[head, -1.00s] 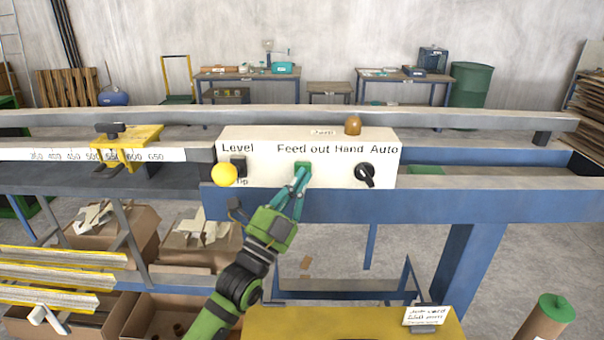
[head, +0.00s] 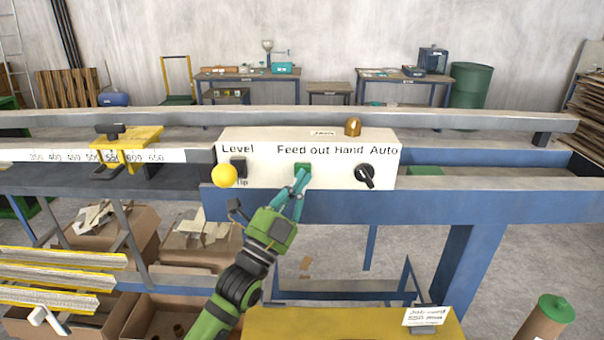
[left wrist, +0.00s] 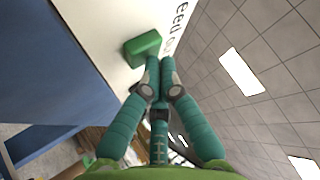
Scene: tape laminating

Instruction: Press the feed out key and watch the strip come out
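The green feed out key (head: 302,168) sits on the front of the white control panel (head: 335,165), under the words "Feed out". It also shows in the left wrist view (left wrist: 142,46). My left gripper (head: 303,176) has its teal fingers together, with the tips at the lower part of the key. In the left wrist view the fingertips (left wrist: 160,62) meet at the key's edge; I cannot tell whether they press it. Nothing shows between the fingers. No strip is seen coming out. My right gripper is not in view.
A yellow ball-ended level lever (head: 223,175) and a black Hand/Auto knob (head: 365,174) flank the key. A brass-coloured dome (head: 352,126) stands on the panel top. A yellow stop (head: 128,140) sits on the scale at left. A job card (head: 427,316) stands at front right.

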